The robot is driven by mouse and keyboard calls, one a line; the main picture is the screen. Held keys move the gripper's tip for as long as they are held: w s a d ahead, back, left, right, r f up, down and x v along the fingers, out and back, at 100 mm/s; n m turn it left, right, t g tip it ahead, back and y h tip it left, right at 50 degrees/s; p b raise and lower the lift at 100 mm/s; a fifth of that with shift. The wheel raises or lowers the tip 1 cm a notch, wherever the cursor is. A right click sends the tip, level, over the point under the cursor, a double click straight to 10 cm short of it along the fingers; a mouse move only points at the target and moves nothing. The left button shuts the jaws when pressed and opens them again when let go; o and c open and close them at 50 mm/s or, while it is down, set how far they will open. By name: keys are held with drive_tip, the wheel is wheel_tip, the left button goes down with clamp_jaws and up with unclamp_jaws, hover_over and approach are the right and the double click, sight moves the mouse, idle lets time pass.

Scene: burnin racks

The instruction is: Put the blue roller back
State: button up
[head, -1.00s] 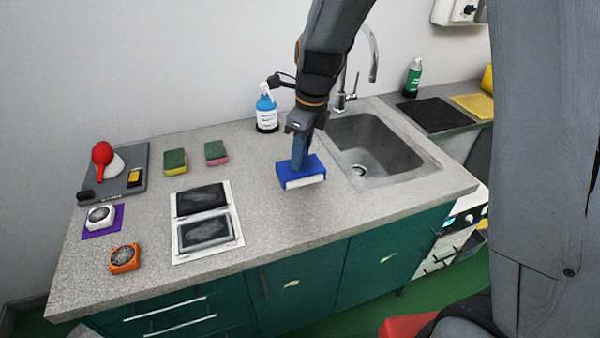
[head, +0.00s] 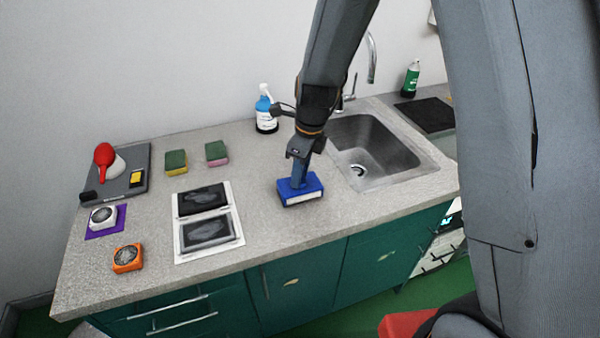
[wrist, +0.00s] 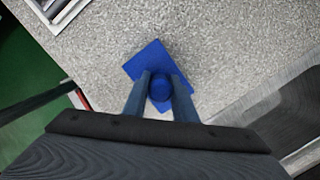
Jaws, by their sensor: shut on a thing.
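The blue roller (head: 311,194) is a flat blue block with a pale front side and an upright round knob. It is over the counter's middle, left of the sink, and also shows in the wrist view (wrist: 150,60). My gripper (head: 299,176) points down from above and is shut on the knob. In the wrist view, its two fingers (wrist: 160,88) stand on either side of the knob. The block's underside is hidden, and I cannot tell whether it touches the counter.
The sink (head: 375,150) is just right of the roller. A white sheet with dark pictures (head: 181,249) lies to the left. Farther left are two sponges (head: 176,163), an orange block (head: 127,258), a purple mat (head: 121,216) and a grey board (head: 138,160). A blue bottle (head: 265,112) stands behind.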

sight(306, 186)
drive_tip(key=shift+s+d+f, duration=0.1)
drive_tip(key=shift+s+f, duration=0.25)
drive_tip(key=shift+f, duration=0.3)
clamp_jaws()
drive_tip(key=o, duration=1)
unclamp_jaws()
drive_tip(key=shift+f, duration=0.1)
drive_tip(key=shift+r, duration=0.4)
wheel_tip(306, 186, up, 13)
drive_tip(key=d+b, duration=0.2)
drive_tip(key=b, duration=0.1)
drive_tip(key=s+d+f+n, duration=0.2)
drive_tip(key=s+d+n, duration=0.2)
drive_tip(key=n, duration=0.4)
drive_tip(key=s+d+f+n+h, duration=0.1)
drive_tip(key=s+d+n, duration=0.3)
drive_tip(key=n, duration=0.4)
drive_tip(key=s+d+f+n, duration=0.2)
drive_tip(key=s+d+n, duration=0.2)
drive_tip(key=s+n, duration=0.2)
drive_tip(key=shift+s+d+f+n+t+h, duration=0.3)
drive_tip(key=shift+f+n+t, duration=0.1)
drive_tip(key=shift+n, duration=0.5)
